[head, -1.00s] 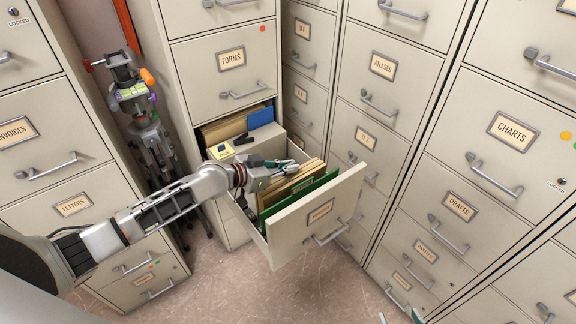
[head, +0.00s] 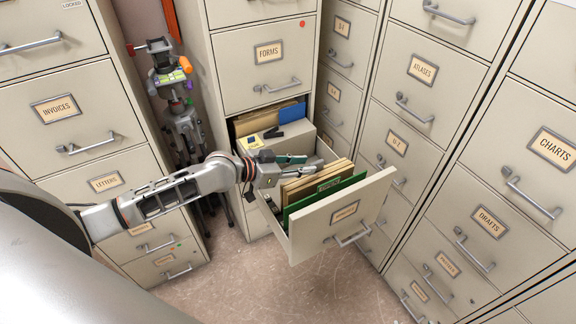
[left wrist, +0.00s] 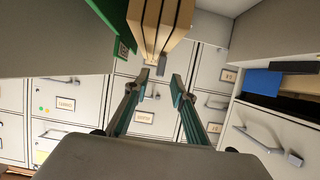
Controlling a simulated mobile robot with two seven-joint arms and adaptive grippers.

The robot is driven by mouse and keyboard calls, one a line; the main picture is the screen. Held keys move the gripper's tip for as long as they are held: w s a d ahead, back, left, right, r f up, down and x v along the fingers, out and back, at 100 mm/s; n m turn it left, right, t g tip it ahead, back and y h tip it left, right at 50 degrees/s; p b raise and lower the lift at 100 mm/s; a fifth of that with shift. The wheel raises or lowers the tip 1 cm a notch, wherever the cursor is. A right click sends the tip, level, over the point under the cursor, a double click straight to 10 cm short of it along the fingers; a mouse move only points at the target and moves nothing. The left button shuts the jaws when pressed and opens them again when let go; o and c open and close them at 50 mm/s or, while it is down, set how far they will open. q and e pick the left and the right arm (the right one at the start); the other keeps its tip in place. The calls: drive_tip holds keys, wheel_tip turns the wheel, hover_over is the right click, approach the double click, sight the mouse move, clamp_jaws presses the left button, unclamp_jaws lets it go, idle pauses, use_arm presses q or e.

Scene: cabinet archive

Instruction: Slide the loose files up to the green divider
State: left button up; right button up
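The loose tan files (head: 309,183) stand in the open drawer (head: 326,232), behind the green divider (head: 330,192), which is near the drawer front. In the left wrist view the files (left wrist: 160,22) are upright beside the green divider (left wrist: 120,40), with a narrow gap between them. My left gripper (head: 296,166) is at the back side of the files. In the left wrist view my left gripper (left wrist: 160,78) has its two green-padded fingers apart, with nothing held; the files' ends are just beyond the tips. I cannot tell whether they touch. My right gripper is out of view.
Closed cabinets flank both sides. A tripod-like stand (head: 182,125) is in the left gap. Floor in front is clear.

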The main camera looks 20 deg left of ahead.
sight(284, 183)
use_arm(q)
drive_tip(key=v, duration=0.6)
drive_tip(key=shift+s+a+r, duration=0.1)
drive_tip(key=shift+s+r, duration=0.1)
drive_tip(key=shift+r, duration=0.05)
